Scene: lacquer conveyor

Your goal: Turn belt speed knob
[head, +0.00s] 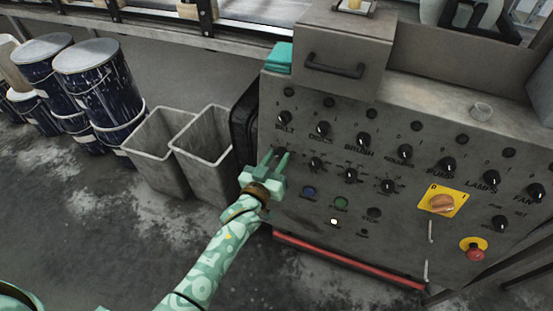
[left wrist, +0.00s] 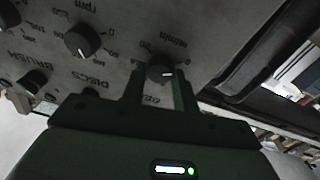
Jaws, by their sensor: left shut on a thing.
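The belt speed knob (left wrist: 160,73) is a small black knob with a pale pointer line. In the left wrist view it sits between the fingertips, with an upside-down "m/min" scale beside it. My left gripper (head: 276,157), pale green in the head view, reaches the left end of the grey control panel (head: 300,205), just below the "BELT" label. It is shut on this knob; it also shows in the left wrist view (left wrist: 158,82). The fingers partly cover the knob and its label. My right gripper is not in view.
Several similar knobs cover the panel, including the discs knob (left wrist: 82,40) close by. A yellow-backed switch (head: 442,202) and a red button (head: 475,254) are at right. Two grey bins (head: 160,150) and paint drums (head: 95,75) stand left. A red bar (head: 345,260) runs below.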

